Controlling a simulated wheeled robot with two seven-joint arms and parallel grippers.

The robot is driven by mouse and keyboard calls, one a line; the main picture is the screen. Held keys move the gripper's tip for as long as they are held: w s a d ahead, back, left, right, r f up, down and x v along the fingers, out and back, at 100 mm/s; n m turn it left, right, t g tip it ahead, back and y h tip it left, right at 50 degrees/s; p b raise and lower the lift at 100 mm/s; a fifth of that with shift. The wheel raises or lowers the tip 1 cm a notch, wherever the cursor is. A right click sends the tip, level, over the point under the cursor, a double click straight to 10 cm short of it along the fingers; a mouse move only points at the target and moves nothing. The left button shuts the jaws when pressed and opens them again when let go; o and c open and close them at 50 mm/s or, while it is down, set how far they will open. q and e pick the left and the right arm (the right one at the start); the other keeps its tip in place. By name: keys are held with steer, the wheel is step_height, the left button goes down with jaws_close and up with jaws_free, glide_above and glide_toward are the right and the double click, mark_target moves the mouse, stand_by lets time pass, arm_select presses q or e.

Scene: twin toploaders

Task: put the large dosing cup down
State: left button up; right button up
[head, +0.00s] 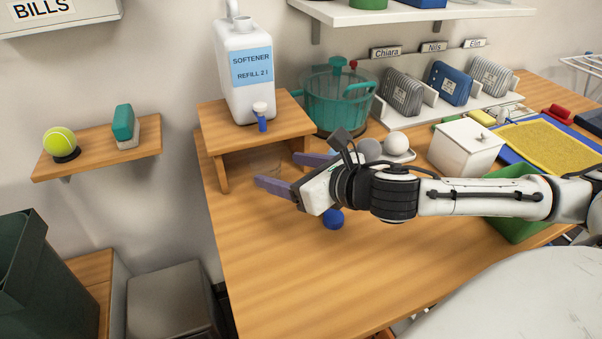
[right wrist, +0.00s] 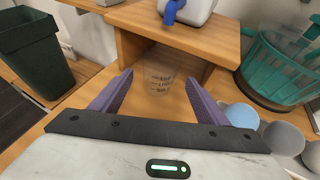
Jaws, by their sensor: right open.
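The large dosing cup (right wrist: 158,80) is clear with dark printed marks. In the right wrist view it stands upright on the table between the tips of my right gripper (right wrist: 158,78), with a gap on each side. In the head view the cup (head: 264,163) is only a faint outline at the front of the wooden stand. My right gripper (head: 278,170) is open there, its two purple fingers spread. My left gripper is in neither view.
A white softener jug (head: 247,90) with a blue tap stands on the wooden stand (head: 220,122). A teal basket (head: 335,110) stands right of it. A blue ball (head: 333,219) lies below my right gripper. The table's front left is clear.

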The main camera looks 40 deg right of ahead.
steer(key=v, duration=0.3)
steer(key=shift+s+d, duration=0.2)
steer(key=shift+s, duration=0.15)
steer(key=shift+s+a+r+b, duration=0.1)
steer(key=shift+s+r+b, duration=0.25)
steer(key=shift+s, duration=0.3)
steer(key=shift+c, duration=0.4)
